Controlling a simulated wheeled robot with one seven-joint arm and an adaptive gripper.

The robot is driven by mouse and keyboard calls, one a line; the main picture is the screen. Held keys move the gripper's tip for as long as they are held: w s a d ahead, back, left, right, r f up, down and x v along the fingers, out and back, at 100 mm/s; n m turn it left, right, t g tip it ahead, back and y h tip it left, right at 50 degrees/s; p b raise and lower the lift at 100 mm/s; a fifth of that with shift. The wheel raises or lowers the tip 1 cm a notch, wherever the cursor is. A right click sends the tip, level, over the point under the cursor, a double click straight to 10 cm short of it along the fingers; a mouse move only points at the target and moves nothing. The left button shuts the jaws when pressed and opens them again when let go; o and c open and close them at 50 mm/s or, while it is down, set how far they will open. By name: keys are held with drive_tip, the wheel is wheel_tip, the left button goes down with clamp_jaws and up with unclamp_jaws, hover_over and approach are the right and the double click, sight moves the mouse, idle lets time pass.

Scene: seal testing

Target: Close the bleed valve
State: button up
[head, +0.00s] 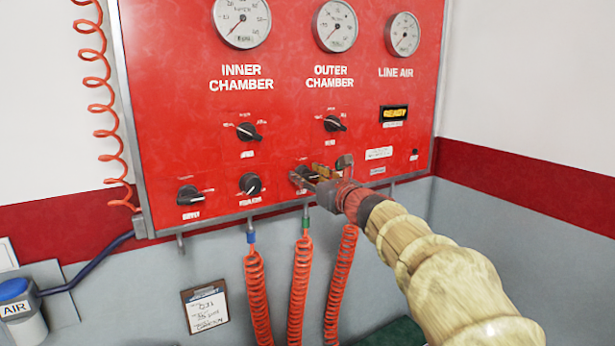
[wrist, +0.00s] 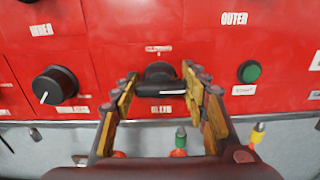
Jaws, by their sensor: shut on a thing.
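The bleed valve is a black knob (wrist: 160,72) low on the red panel, with a label reading BLEED under it in the wrist view. In the head view the knob (head: 302,177) is partly hidden by my gripper. My gripper (wrist: 159,80) is shut on it, one finger at its left side and one at its right. The finger pads are yellowish. In the head view my gripper (head: 318,177) reaches in from the lower right.
A black knob (wrist: 56,85) is left of my gripper and a green button (wrist: 249,71) right of it. Gauges (head: 335,25) line the panel top. Coiled orange hoses (head: 258,295) hang below. A clipboard (head: 206,308) is on the grey wall.

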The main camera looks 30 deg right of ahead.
drive_tip(key=c, duration=0.3)
drive_tip(key=shift+f+n+b, duration=0.1)
drive_tip(key=shift+n+b, duration=0.2)
drive_tip(key=shift+b, duration=0.35)
drive_tip(key=shift+c, duration=0.2)
drive_tip(key=n+b, duration=0.2)
drive_tip(key=b, duration=0.2)
drive_tip(key=shift+f+n, duration=0.2)
drive_tip(key=shift+n, duration=0.2)
drive_tip(key=n+b, duration=0.4)
drive_tip(key=b, duration=0.2)
drive_tip(key=shift+a, duration=0.1)
drive_tip(key=n+b, duration=0.6)
drive_tip(key=shift+a+f, duration=0.1)
drive_tip(key=n+b, duration=0.4)
drive_tip(key=shift+n, duration=0.4)
drive_tip(key=o, duration=1.2)
